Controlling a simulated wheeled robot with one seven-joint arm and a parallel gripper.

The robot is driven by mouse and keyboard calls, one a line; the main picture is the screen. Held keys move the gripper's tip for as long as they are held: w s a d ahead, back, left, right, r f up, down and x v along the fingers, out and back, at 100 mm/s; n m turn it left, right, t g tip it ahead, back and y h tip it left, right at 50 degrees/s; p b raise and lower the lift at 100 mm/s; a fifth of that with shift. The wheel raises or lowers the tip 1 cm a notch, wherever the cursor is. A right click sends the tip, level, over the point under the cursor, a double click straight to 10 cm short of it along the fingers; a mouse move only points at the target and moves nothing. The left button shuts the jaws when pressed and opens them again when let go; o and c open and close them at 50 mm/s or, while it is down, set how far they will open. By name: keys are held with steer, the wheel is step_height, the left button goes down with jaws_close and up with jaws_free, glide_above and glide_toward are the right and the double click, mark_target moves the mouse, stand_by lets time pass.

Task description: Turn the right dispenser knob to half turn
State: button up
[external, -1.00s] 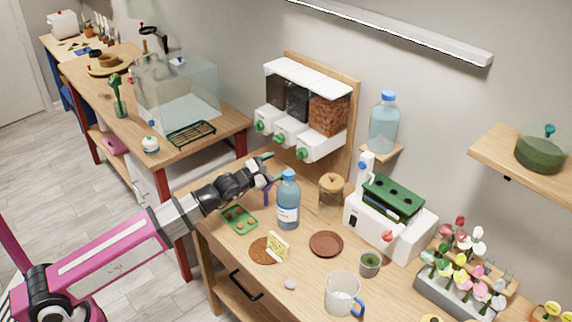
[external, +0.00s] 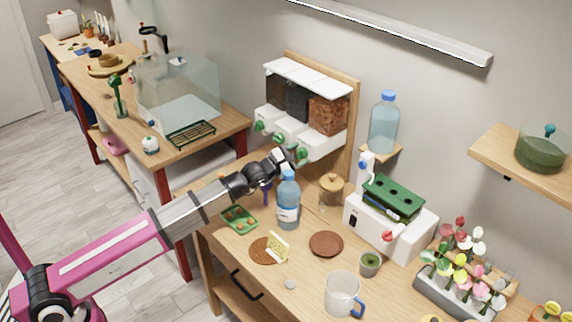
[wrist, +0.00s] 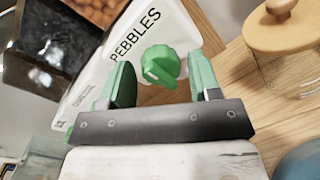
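The three-bin dispenser stands against the wall at the bench's back. Its right knob (external: 302,153) is green, on the white front under the brown pebble bin (external: 328,115). In the wrist view this knob (wrist: 159,65) is a lobed green dial with a pale mark, beside the word PEBBLES. My gripper (wrist: 163,80) is open, its green-padded fingers on either side of the knob, with visible gaps. I cannot tell how deep the fingers reach. In the external view my gripper (external: 292,158) is right at the knob.
A blue water bottle (external: 288,200) stands just below my gripper in the external view. A jar with a wooden lid (external: 331,184) stands to the right. A green tray (external: 239,218) and a brown saucer (external: 326,244) lie on the bench. Another dispenser knob (external: 278,140) is close on the left.

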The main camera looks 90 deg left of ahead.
steer(key=c, duration=0.6)
steer(key=shift+m, duration=0.7)
steer(key=o, duration=0.9)
steer(key=v, duration=1)
steer(key=shift+s+d, duration=0.25)
